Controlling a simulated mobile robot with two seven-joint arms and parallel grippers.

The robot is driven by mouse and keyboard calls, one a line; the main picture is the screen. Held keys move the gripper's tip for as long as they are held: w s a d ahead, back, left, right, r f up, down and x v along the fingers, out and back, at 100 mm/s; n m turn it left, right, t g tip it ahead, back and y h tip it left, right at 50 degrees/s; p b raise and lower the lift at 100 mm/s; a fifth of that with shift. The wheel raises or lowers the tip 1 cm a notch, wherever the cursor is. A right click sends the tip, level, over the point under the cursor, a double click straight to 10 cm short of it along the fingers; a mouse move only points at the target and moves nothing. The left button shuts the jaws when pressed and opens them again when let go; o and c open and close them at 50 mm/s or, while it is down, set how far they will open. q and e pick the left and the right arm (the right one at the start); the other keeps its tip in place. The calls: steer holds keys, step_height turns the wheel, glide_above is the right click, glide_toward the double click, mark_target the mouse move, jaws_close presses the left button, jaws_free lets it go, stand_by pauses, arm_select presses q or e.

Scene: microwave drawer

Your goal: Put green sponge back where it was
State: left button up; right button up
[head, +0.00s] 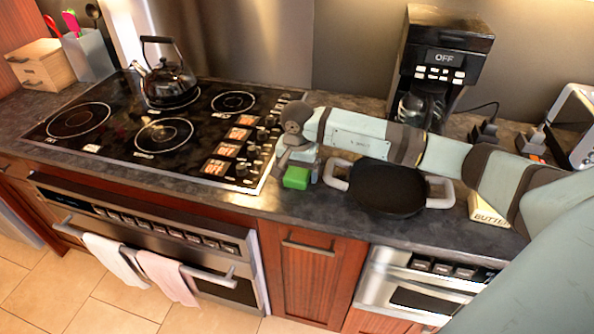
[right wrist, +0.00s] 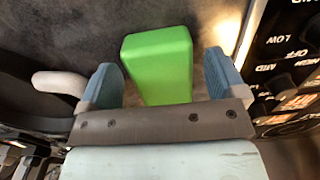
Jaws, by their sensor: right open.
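The green sponge (head: 296,178) is a small bright green block on the dark countertop, between the stove's right edge and the black pan. It also shows in the right wrist view (right wrist: 158,65), lying between and beyond the two blue fingertips. My right gripper (head: 298,158) is right over or beside the sponge, coming in from the right with its arm across the counter. Its jaws are open in the right wrist view (right wrist: 165,82), with a gap visible on each side of the sponge. The near end of the sponge is hidden by the gripper's palm. My left gripper is not in view.
A black pan (head: 388,188) with light handles sits right of the sponge, under my arm. The stovetop (head: 200,112) with a kettle (head: 168,82) is at left. A coffee maker (head: 440,65) stands behind, and a butter box (head: 488,210) is at right. Clear counter lies in front.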

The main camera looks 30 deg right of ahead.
mark_target(297, 173)
step_height(297, 173, up, 12)
steer(key=b, duration=0.1)
steer(key=s+a+f+m+t+y, duration=0.1)
steer(key=s+a+f+m+y, duration=0.1)
steer(key=s+a+m+y, duration=0.5)
steer(key=a+f+m+t+y, duration=0.2)
steer(key=a+m+y, duration=0.4)
steer(key=a, duration=0.4)
steer(key=s+a+f+m+t+y, duration=0.1)
steer(key=s+a+m+y, duration=0.4)
steer(key=a, duration=0.4)
steer(key=s+d+f+m+t+h, duration=0.1)
steer(key=d+f+m+t+h, duration=0.35)
steer(key=m, duration=1.05)
steer(key=s+d+f+m+t+h, duration=0.15)
steer(key=f+m+t+h, duration=0.55)
steer(key=m, duration=0.8)
steer(key=s+d+f+m+g+h, duration=0.1)
steer(key=s+d+f+m+g, duration=0.1)
steer(key=s+f+m, duration=0.3)
steer(key=s+d+f+m+g+h, duration=0.2)
steer(key=s+f+m+g, duration=0.1)
steer(key=s+f+m, duration=0.3)
step_height(297, 173, down, 3)
steer(key=shift+r, duration=0.2)
